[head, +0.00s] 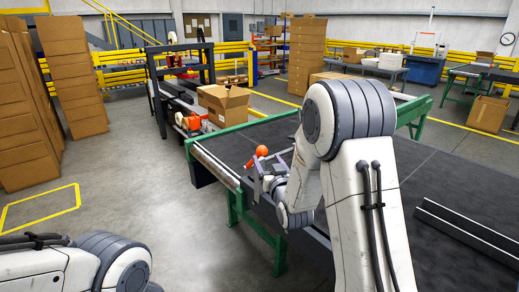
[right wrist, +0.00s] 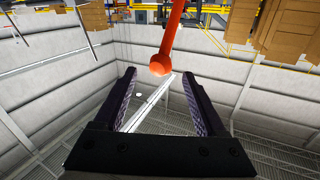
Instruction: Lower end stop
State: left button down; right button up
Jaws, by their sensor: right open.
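An orange lever ends in a round orange knob (head: 261,150) at the left end of the dark conveyor table (head: 420,170). I take it for the end stop's handle; the stop itself I cannot clearly make out. My right gripper (head: 262,172) is open, just by the knob in the head view. In the right wrist view the orange knob (right wrist: 161,66) shows near the fingertips, in line with the gap between the open jaws (right wrist: 158,76). I cannot tell whether it is between them. My left gripper is not in view; only part of my left arm shows.
A roller (head: 215,165) runs along the table's left end, over green legs (head: 255,233). An open cardboard box (head: 226,103) stands beyond the table's far left corner. Box stacks (head: 70,75) stand at the left. The floor left of the table is clear.

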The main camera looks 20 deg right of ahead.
aim_at(260, 147)
jog(key=w+p, duration=0.1)
jog(key=w, duration=0.1)
jog(key=w+p, duration=0.1)
jog(key=w, duration=0.2)
jog(key=w+p, duration=0.1)
jog(key=w, duration=0.2)
jog(key=shift+w+d+r, duration=0.1)
jog(key=shift+w+d, duration=0.15)
jog(key=shift+w, duration=0.45)
grip_shut()
dwell(0.7)
